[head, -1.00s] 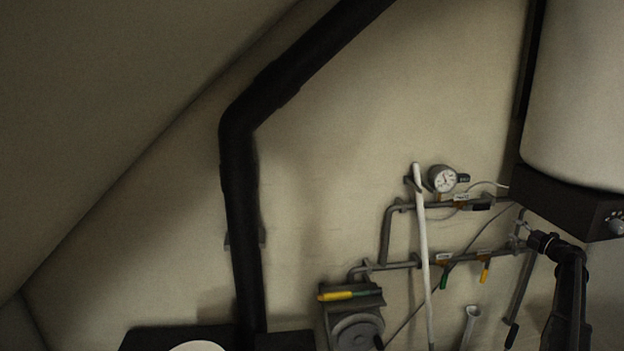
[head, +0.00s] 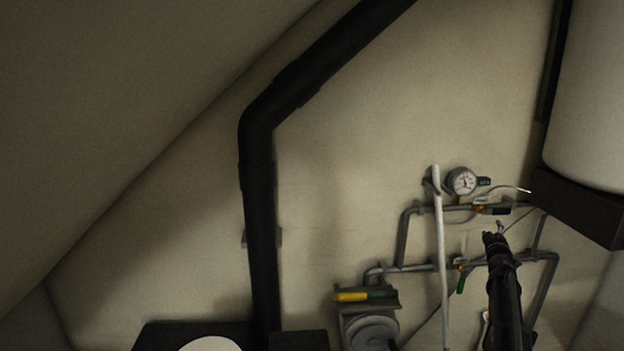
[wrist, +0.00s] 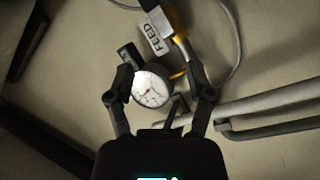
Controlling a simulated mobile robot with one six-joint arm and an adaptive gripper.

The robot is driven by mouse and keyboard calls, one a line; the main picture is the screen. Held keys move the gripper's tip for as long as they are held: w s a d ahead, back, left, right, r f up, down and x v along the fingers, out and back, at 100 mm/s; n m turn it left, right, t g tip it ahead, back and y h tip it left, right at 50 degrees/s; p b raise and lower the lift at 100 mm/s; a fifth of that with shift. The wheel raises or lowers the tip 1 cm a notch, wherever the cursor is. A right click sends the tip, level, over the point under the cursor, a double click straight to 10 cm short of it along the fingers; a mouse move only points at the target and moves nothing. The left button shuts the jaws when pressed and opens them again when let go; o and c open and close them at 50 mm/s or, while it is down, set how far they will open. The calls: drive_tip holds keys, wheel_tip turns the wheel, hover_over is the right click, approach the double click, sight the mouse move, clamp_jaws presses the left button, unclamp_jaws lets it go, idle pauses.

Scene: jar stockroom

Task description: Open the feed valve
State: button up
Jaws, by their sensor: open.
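The feed valve is on the upper grey pipe, right of and below the round gauge; its dark handle (head: 496,209) lies roughly along the pipe in the head view. In the wrist view a white tag (wrist: 155,39) reads FEED, beside an orange-yellow part (wrist: 182,36); a dark piece, probably the handle, is cut by the top edge. My gripper (head: 494,234) is just below the valve in the head view. In the wrist view my gripper (wrist: 162,74) is open, its fingers framing the gauge (wrist: 150,88) in the picture. I see no contact with the valve.
A lower pipe (head: 413,268) carries a green-handled valve (head: 461,283). A white upright pole (head: 440,250) stands left of the valves. A pale tank (head: 595,100) on a dark base hangs at right. A grey box (head: 370,328) bears a yellow-handled tool (head: 352,296).

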drive_tip(key=s+a+f+m+g+y, duration=0.1)
drive_tip(key=s+a+f+m+g, duration=0.35)
drive_tip(key=a, duration=0.45)
drive_tip(key=s+a+f+m+g, duration=0.1)
drive_tip(key=s+a+f+g, duration=0.2)
drive_tip(key=s+a+f, duration=0.4)
drive_tip(key=s+a+f+m+g+y, duration=0.1)
drive_tip(key=s+a+f+m+g, duration=0.35)
drive_tip(key=a, duration=0.55)
drive_tip(key=s+a+f+n+g+y, duration=0.1)
drive_tip(key=s+a+f+g+y, duration=0.1)
drive_tip(key=s+a, duration=0.6)
drive_tip(key=s+a+f+n+g+y, duration=0.1)
drive_tip(key=s+a+g, duration=0.3)
drive_tip(key=s+a, duration=0.4)
drive_tip(key=s+f+y, duration=0.1)
drive_tip(key=s, duration=0.3)
drive_tip(key=shift+a+f+n+y, duration=0.25)
drive_tip(key=shift+a+n+y, duration=0.05)
drive_tip(key=shift+a, duration=0.1)
drive_tip(key=shift+s+a+r, duration=0.1)
drive_tip(key=shift+s+r, duration=0.05)
